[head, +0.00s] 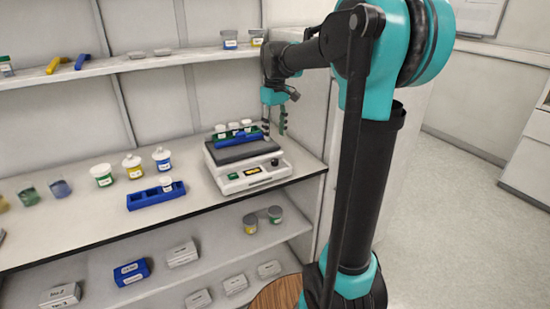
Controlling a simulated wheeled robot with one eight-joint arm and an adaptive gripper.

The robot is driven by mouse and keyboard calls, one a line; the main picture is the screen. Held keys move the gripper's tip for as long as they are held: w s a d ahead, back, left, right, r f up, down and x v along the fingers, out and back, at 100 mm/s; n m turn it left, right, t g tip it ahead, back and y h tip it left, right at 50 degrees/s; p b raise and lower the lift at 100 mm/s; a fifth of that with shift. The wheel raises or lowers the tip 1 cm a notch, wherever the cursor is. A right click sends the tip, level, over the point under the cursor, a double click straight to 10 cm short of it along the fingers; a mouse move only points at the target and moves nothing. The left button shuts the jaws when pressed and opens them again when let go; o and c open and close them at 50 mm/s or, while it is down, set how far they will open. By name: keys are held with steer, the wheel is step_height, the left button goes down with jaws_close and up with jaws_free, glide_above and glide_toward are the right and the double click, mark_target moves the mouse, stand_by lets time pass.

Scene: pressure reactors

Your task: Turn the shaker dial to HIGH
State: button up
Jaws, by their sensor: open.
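The shaker (228,186) is a white box on the bench with a dark top plate. A small dark dial (275,162) is at the right end of its sloped front panel, beside a yellow label and a green patch. The dial's marks and setting are too small to read. A blue and green rack (236,138) with several white-capped jars sits on the top plate. My gripper (274,130) points down above the right end of the shaker. Its two fingers are apart with nothing between them. It looks higher than the dial and apart from it.
Left of the shaker stand a blue rack (142,200) with one white-capped jar and several colored jars (132,167). An upper shelf (130,65) holds small items. The bench front edge lies just before the shaker, with lower shelves below. Open floor (440,220) is at right.

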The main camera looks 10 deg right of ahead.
mark_target(275, 160)
step_height(275, 160, down, 11)
steer(key=shift+r, duration=0.15)
stand_by(0.4)
jaws_close()
